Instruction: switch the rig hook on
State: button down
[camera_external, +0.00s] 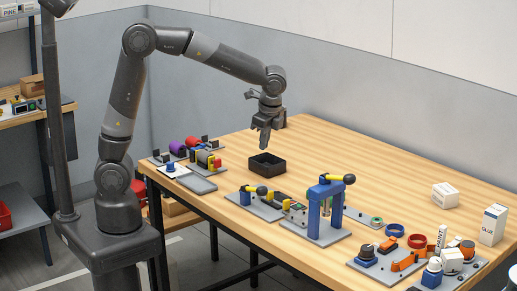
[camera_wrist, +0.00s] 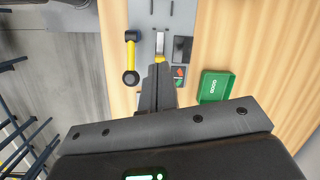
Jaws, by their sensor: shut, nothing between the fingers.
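My gripper (camera_external: 262,143) is shut and empty, pointing down above the table near the black open box (camera_external: 266,168). In the wrist view my gripper (camera_wrist: 159,70) points at a grey plate (camera_wrist: 143,40). The fingers hide part of the plate, and contact cannot be told. No part is clearly labelled as the rig hook, so I cannot tell which it is.
A green box (camera_wrist: 215,86) lies right of the plate. On the table (camera_external: 350,160) stand a blue frame with a yellow lever (camera_external: 326,205), another yellow lever (camera_external: 257,190), a white box (camera_external: 445,195) and a glue carton (camera_external: 493,224). The table's back middle is clear.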

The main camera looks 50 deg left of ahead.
aim_at(270, 191)
jog(key=d+f+m+y, duration=0.1)
jog(key=d+f+m, duration=0.2)
jog(key=d+f, duration=0.2)
jog(key=d, duration=0.3)
jog(key=shift+w+d+f+m+y, duration=0.25)
jog(key=shift+w+d+m+y, duration=0.05)
jog(key=shift+w+d, duration=0.1)
jog(key=shift+a, duration=0.1)
jog(key=x, duration=1)
jog(key=shift+s, duration=0.15)
jog(key=shift+a, duration=1.55)
jog(key=v, duration=1)
jog(key=shift+d, duration=0.15)
